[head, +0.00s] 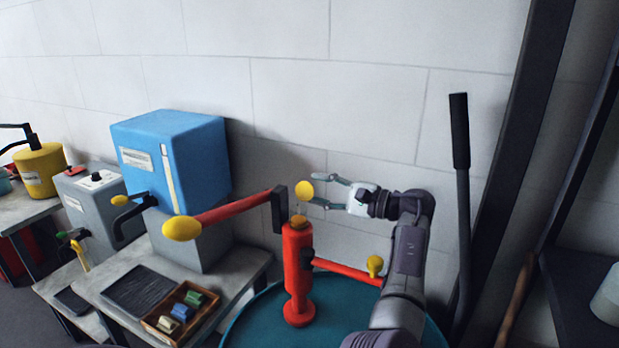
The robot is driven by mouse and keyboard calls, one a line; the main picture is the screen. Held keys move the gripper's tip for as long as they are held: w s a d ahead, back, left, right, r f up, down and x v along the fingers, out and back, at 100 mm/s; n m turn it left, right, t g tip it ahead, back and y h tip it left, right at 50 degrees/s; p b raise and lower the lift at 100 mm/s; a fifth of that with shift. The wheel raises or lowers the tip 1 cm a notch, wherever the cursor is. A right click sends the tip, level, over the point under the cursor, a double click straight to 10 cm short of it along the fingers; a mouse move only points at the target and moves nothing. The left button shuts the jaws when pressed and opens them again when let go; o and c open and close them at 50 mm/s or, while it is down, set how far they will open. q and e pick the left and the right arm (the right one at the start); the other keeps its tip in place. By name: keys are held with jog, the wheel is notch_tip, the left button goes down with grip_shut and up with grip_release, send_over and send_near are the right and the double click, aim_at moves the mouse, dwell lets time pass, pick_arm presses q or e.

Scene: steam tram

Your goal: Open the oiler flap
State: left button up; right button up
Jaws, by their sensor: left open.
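A red upright post (298,265) stands on a round teal top, with a small gold cap (299,219) at its upper end. A yellow round knob (305,190) shows just above this cap. I cannot tell which part is the oiler flap. My left gripper (324,190) points left with its two thin fingers apart, empty. Its fingertips are just right of the yellow knob, above and right of the cap; whether they touch the knob is unclear. My right gripper is not in view.
A red lever (235,210) with a yellow end reaches left from a dark block beside the post. A lower red bar (345,272) reaches right. A blue box (195,160) stands left on a bench. A tall dark lever (461,190) stands right. The teal top (262,322) is mostly clear.

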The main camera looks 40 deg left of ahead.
aim_at(309, 187)
pick_arm(q)
jog(key=shift+p+x, duration=0.45)
jog(key=shift+x, duration=1.25)
grip_shut()
